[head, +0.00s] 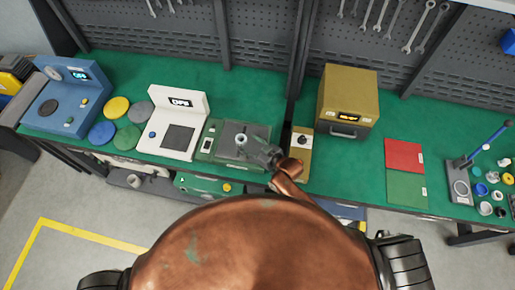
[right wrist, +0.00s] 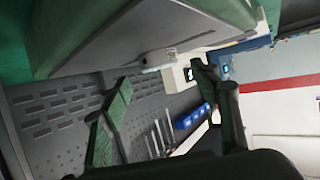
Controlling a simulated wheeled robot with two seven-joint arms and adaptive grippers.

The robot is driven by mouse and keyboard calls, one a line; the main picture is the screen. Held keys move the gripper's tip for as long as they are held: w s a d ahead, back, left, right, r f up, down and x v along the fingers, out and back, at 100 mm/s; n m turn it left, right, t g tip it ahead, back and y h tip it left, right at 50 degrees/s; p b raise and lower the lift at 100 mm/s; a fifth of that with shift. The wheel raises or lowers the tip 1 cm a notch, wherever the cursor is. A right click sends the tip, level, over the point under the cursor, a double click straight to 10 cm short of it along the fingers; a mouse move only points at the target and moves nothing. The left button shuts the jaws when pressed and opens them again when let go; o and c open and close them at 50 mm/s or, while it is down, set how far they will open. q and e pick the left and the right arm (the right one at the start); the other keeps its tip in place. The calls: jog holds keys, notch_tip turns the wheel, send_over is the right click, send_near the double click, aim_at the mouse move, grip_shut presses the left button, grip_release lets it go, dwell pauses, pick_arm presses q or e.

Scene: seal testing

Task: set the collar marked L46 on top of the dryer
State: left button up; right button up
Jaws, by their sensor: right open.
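A yellow-brown box with a lit display and a front handle, which looks like the dryer (head: 349,84), stands at the back right of centre; its top looks bare. A small grey ring-like piece (head: 241,139) sits on the grey plate of a green-based device; I cannot read any L46 mark on it. My right gripper (head: 258,152) is just right of this piece in the head view. Its two fingers stand apart in the right wrist view (right wrist: 160,105), with no object clearly held between them. My left gripper is not in view.
The green-based device (head: 206,145) stands beside a white device (head: 170,105). Colored discs (head: 117,107) and a blue gauge unit (head: 66,88) are left. Red (head: 404,155) and green mats, a lever stand (head: 460,187) and several small rings (head: 487,208) are right. A perforated panel backs the bench.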

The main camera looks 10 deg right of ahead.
jog(key=v, duration=0.8)
jog(key=shift+r, duration=0.1)
